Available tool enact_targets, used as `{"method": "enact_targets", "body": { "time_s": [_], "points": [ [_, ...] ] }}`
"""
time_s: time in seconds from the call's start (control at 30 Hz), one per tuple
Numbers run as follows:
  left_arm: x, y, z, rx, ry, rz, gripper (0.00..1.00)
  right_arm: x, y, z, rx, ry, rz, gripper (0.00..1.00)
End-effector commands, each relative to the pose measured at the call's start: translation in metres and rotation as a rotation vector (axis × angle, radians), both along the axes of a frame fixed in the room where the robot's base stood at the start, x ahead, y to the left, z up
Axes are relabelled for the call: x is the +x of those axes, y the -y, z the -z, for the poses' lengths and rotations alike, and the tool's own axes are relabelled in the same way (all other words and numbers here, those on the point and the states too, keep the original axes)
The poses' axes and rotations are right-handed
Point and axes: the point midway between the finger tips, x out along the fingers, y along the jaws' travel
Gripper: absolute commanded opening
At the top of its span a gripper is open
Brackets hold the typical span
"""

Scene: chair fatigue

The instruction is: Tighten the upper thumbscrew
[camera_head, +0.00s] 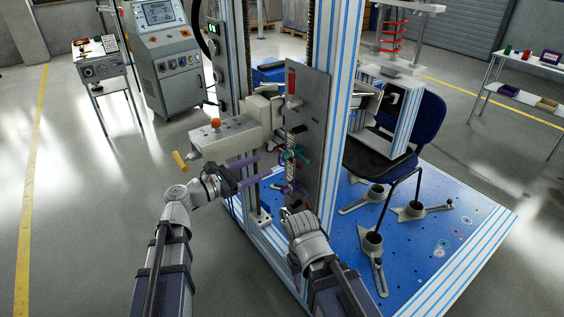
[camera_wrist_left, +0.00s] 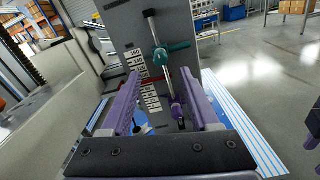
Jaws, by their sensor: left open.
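A grey upright plate (camera_head: 309,128) on the test frame carries a metal rod with two coloured clamps. The upper thumbscrew, teal (camera_head: 297,154), sits on the rod; in the left wrist view it (camera_wrist_left: 171,52) shows beyond and above the fingers. A purple lower thumbscrew (camera_wrist_left: 178,110) is further down the rod. My left gripper (camera_head: 267,164) has purple fingers and is open and empty, left of the teal thumbscrew and apart from it. Its fingers also show in the left wrist view (camera_wrist_left: 160,74). My right wrist is in front of the plate's lower end; its fingers cannot be made out.
A red pointer and a number scale (camera_wrist_left: 149,91) lie beside the rod. A beige block with an orange knob (camera_head: 216,123) stands close to the left gripper. A blue chair (camera_head: 423,120) and a blue base plate (camera_head: 400,262) with clamps are at right.

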Motion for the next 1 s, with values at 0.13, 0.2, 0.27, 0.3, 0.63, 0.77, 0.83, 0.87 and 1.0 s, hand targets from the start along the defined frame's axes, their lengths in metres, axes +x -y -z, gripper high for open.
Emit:
{"method": "enact_targets", "body": {
  "time_s": [0.13, 0.2, 0.27, 0.3, 0.63, 0.77, 0.83, 0.87, 1.0],
  "points": [
    [0.013, 0.017, 0.000, 0.002, 0.001, 0.005, 0.62, 0.000, 0.000, 0.000, 0.000, 0.000, 0.000, 0.47],
    [0.020, 0.026, 0.000, 0.002, 0.001, 0.005, 0.62, 0.000, 0.000, 0.000, 0.000, 0.000, 0.000, 0.47],
    [0.025, 0.034, 0.000, 0.003, 0.000, 0.005, 0.62, 0.000, 0.000, 0.000, 0.000, 0.000, 0.000, 0.47],
    [0.029, 0.039, 0.000, 0.003, 0.001, 0.005, 0.62, 0.000, 0.000, 0.000, 0.000, 0.000, 0.000, 0.47],
    [0.043, 0.060, 0.000, 0.003, 0.002, 0.003, 0.62, 0.000, 0.000, 0.000, 0.000, 0.000, 0.000, 0.47],
    [0.043, 0.061, 0.000, 0.003, 0.002, 0.002, 0.62, 0.000, 0.000, 0.000, 0.000, 0.000, 0.000, 0.47],
    [0.043, 0.061, 0.000, 0.004, 0.002, 0.002, 0.62, 0.000, 0.000, 0.000, 0.000, 0.000, 0.000, 0.47],
    [0.043, 0.061, 0.000, 0.004, 0.002, 0.002, 0.62, 0.000, 0.000, 0.000, 0.000, 0.000, 0.000, 0.47],
    [0.043, 0.060, 0.000, 0.004, 0.002, 0.002, 0.51, 0.000, 0.000, 0.000, 0.000, 0.000, 0.000, 0.47]
  ]
}}
